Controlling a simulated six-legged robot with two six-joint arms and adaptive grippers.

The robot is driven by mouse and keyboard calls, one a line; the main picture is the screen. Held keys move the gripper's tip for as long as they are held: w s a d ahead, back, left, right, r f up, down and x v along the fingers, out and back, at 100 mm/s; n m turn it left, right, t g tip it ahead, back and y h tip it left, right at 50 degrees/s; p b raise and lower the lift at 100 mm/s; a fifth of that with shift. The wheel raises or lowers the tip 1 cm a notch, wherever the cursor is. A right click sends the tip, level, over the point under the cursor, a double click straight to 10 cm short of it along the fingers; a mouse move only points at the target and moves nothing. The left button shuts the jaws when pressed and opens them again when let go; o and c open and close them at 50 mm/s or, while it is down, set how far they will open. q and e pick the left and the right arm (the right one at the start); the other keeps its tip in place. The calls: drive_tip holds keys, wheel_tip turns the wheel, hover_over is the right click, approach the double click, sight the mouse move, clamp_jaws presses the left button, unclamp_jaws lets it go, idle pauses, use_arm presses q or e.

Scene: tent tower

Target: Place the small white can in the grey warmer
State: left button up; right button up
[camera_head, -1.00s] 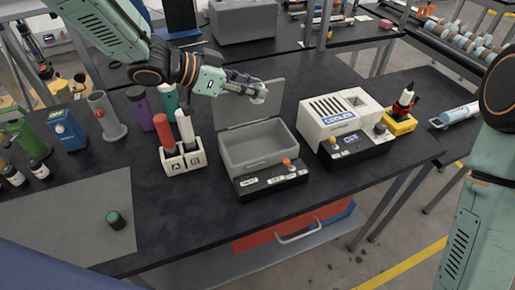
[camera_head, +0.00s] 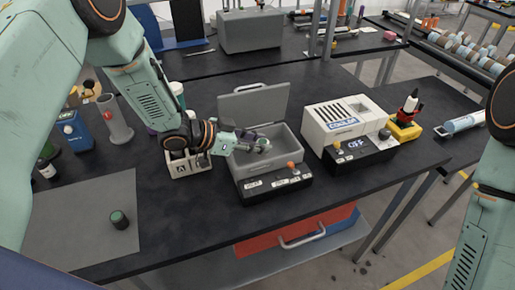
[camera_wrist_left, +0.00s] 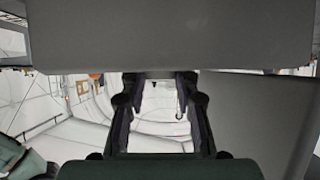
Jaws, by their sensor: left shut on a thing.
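The grey warmer (camera_head: 270,187) stands mid-table in the head view, its lid (camera_head: 254,103) raised at the back and a dark control panel with an orange knob in front. My left gripper (camera_head: 260,145) is over the warmer's open basin, towards its left and back. My right gripper is out of view; only my right arm shows.
A white cooler (camera_head: 345,130) stands right of the warmer, with a yellow-based item (camera_head: 405,130) beyond it. A white rack (camera_head: 189,165) is close on the left, partly behind my left arm. A green-topped item (camera_head: 119,219) stands on the grey mat (camera_head: 75,235).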

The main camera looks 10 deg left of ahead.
use_arm(q)
drive_tip(key=f, duration=0.2)
drive_tip(key=shift+w+a+f, duration=0.1)
drive_tip(key=shift+w+f, duration=0.15)
drive_tip(key=shift+f, duration=0.05)
drive_tip(key=shift+w+f, duration=0.25)
drive_tip(key=shift+w, duration=0.05)
drive_tip(key=shift+s+r, duration=0.15)
drive_tip(key=shift+s, duration=0.3)
drive_tip(key=o, duration=0.6)
drive_tip(key=shift+w+f, duration=0.1)
drive_tip(key=shift+f, duration=0.1)
drive_tip(key=shift+c, duration=0.2)
drive_tip(key=o, duration=0.3)
drive_tip(key=shift+w+f, duration=0.15)
drive_tip(key=shift+w, duration=0.1)
drive_tip(key=shift+o, duration=0.3)
drive_tip(key=shift+s+r, duration=0.2)
drive_tip(key=shift+s, duration=0.05)
drive_tip(key=shift+r, duration=0.3)
drive_tip(key=v, duration=0.7)
drive_tip(key=shift+a+r+p, duration=0.1)
drive_tip(key=shift+r+p, duration=0.05)
drive_tip(key=shift+p, duration=0.15)
drive_tip(key=shift+w, duration=0.1)
